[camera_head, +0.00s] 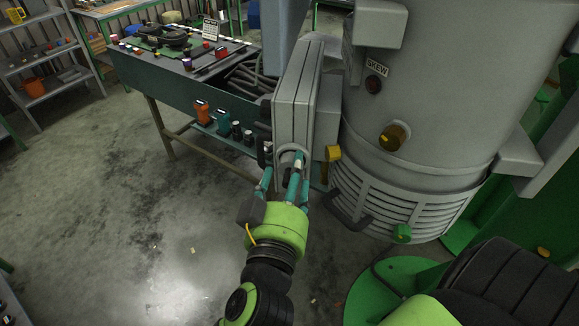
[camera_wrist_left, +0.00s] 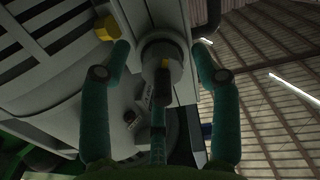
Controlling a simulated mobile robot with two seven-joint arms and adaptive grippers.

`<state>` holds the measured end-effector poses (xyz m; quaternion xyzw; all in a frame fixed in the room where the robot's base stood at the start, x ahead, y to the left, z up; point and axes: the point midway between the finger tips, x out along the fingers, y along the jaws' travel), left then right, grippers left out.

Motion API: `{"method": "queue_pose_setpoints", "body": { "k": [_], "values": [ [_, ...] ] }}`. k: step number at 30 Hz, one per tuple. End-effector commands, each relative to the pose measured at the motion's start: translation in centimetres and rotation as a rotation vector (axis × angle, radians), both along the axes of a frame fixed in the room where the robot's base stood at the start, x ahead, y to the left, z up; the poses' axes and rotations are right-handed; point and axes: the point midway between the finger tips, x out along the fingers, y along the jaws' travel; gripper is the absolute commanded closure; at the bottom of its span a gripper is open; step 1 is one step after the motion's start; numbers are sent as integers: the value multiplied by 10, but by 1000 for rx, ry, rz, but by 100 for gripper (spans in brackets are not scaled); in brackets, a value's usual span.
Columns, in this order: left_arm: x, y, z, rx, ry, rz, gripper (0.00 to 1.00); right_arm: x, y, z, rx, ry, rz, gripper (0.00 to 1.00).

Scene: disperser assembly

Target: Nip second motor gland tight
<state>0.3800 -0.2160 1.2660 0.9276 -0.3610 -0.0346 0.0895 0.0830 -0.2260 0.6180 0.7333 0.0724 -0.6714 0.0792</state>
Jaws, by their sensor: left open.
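A round grey gland (camera_wrist_left: 176,51) sticks out of the grey box on the motor's side in the left wrist view. It also shows at the lower front of that box in the head view (camera_head: 287,158), partly covered by my fingers. My left gripper (camera_wrist_left: 163,62) is open, its teal fingers spread around the gland, one on each side and one in the middle. In the head view my left gripper (camera_head: 290,165) reaches up to the box (camera_head: 299,95). I cannot tell whether the fingers touch the gland. My right gripper is out of view.
The large grey motor (camera_head: 425,110) stands right of the box, with a yellow fitting (camera_head: 333,153) close to the gland and a brass one (camera_head: 393,137) further right. A workbench (camera_head: 175,85) with tools stands behind left. The floor at left is clear.

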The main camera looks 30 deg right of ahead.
Motion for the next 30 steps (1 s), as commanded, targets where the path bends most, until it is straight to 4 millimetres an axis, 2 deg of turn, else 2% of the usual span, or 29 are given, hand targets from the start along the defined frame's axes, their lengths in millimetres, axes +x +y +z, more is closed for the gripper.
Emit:
{"method": "queue_pose_setpoints", "body": {
  "k": [10,11,12,15,30],
  "values": [
    [5,-4,0,0,0,0,37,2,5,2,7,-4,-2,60],
    [5,-4,0,0,0,0,41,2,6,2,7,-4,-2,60],
    [5,-4,0,0,0,0,57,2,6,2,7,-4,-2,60],
    [4,-4,-1,1,1,1,93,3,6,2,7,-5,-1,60],
    [4,-4,-6,58,-35,0,93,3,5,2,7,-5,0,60]
  ]
}}
